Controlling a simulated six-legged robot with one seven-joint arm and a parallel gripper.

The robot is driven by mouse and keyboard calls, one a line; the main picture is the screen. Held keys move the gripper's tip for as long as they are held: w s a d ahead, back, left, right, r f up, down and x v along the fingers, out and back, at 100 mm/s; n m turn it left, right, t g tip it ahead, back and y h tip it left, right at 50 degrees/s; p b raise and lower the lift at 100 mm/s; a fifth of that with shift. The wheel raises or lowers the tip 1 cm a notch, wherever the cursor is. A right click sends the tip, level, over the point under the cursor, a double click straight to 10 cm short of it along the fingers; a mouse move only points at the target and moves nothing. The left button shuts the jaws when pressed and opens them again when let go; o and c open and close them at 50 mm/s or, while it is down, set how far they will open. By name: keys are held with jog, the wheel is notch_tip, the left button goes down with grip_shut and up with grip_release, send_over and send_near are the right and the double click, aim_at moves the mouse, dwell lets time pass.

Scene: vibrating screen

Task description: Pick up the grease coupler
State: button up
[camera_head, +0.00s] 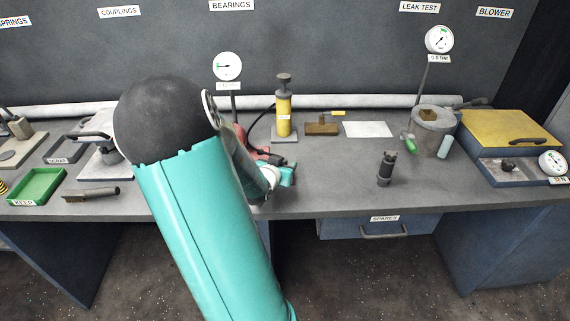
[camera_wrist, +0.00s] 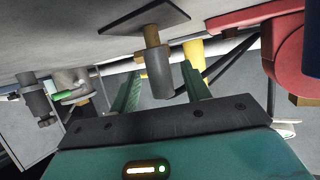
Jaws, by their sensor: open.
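A grey cylinder with a brass-coloured neck (camera_wrist: 162,80), which looks like the grease coupler, stands on a dark square plate (camera_wrist: 120,22) in the wrist view, where the bench shows upside down. My gripper (camera_wrist: 160,68) is open, with one green finger on each side of the cylinder in the picture. I cannot tell whether the cylinder is between the fingers in depth or beyond them. In the head view my gripper (camera_head: 284,175) is low over the front of the bench, partly behind my arm. The coupler cannot be made out there.
A yellow hand pump (camera_head: 284,115) with a black hose stands behind my gripper. A red tool (camera_wrist: 287,45) is close on the wrist view's right. A dark upright cylinder (camera_head: 385,168) and a grey bucket (camera_head: 432,130) stand to the right. The bench front between them is clear.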

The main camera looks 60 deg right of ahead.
jog(key=shift+w+d+f, duration=0.1)
jog(key=shift+d+f, duration=0.1)
jog(key=shift+d, duration=0.2)
jog(key=shift+a+r, duration=0.1)
jog(key=shift+a, duration=0.05)
grip_shut()
jog(key=shift+r, duration=0.15)
